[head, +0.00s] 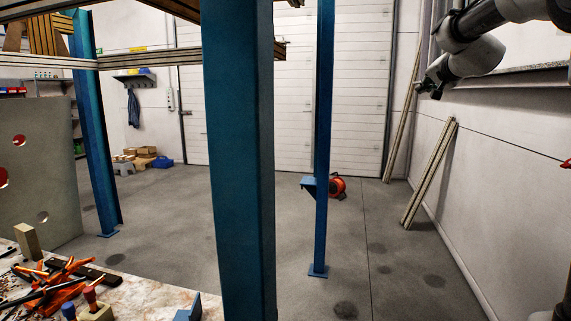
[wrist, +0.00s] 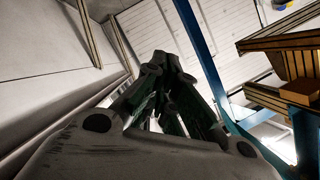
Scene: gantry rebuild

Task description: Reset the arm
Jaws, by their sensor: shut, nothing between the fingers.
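My arm (head: 471,52) reaches in at the upper right of the head view. My gripper (head: 432,90) hangs at its lower left end, small and dark, in front of the right wall and apart from everything. In the wrist view my gripper (wrist: 165,62) fills the middle, with its fingers closed together at the far end. Nothing shows between the fingers.
A blue post (head: 238,160) stands close in the middle, with a thinner blue post (head: 323,140) behind it. A workbench (head: 150,298) with tools is at lower left. Planks (head: 428,175) lean on the right wall. The floor (head: 385,255) at right is mostly clear.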

